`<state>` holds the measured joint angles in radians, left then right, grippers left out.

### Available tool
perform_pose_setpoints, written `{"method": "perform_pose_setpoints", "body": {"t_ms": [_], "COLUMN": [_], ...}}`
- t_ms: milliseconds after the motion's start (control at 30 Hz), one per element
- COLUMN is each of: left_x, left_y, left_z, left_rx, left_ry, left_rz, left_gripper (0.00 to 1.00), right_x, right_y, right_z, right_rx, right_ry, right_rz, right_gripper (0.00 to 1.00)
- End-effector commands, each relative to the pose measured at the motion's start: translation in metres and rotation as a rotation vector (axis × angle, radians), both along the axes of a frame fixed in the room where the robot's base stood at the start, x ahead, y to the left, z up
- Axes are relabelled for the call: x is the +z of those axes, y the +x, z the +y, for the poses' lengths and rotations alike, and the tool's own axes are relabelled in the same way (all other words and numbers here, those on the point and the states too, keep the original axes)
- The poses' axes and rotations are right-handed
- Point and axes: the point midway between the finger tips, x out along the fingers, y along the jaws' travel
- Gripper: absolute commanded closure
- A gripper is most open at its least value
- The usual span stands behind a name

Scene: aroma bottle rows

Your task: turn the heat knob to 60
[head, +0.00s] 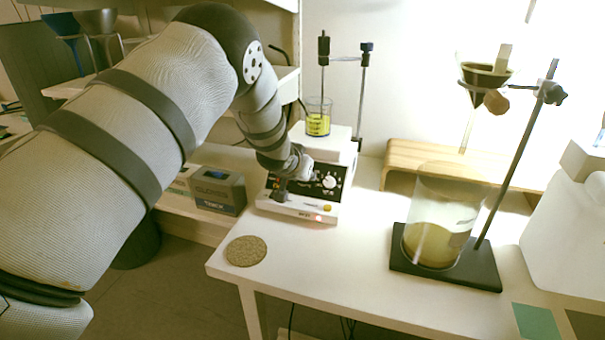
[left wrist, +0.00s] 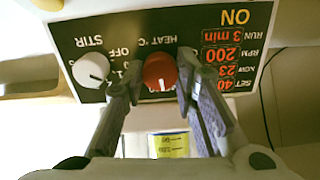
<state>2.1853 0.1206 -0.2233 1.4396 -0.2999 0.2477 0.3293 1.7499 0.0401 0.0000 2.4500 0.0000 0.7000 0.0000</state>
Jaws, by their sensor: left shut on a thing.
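The hot plate stirrer (head: 303,205) stands on the white table, its black control panel facing front. In the left wrist view the red heat knob (left wrist: 160,70) sits between the two fingers of my left gripper (left wrist: 158,82), which is shut on it. The knob's white mark points to the bottom of that picture; the scale number there is hidden. The panel's display (left wrist: 232,58) shows 40 at SET, with 23, 200 RPM and 3 min. In the head view my left gripper (head: 284,186) is at the panel and covers the knob. My right gripper is out of view.
The white stir knob (left wrist: 90,70) is close beside the left finger. A beaker of yellow liquid (head: 318,122) stands on the plate. A cork disc (head: 246,251) lies in front; a stand with a large beaker (head: 437,220) is to the right. Table between is clear.

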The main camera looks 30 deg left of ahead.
Motion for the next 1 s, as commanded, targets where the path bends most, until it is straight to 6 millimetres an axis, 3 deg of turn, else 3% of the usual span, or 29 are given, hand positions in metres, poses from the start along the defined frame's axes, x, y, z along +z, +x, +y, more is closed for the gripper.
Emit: {"method": "perform_pose_setpoints", "body": {"t_ms": [1000], "left_x": [-0.0013], "left_y": [-0.0004], "left_z": [0.0001], "left_rx": [-0.592], "left_ry": [0.692], "left_rz": [0.169], "left_gripper": [1.00], "right_x": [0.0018], "right_y": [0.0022], "right_z": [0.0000], "right_rx": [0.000], "right_ry": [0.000], "right_rz": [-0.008], "right_gripper": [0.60]}}
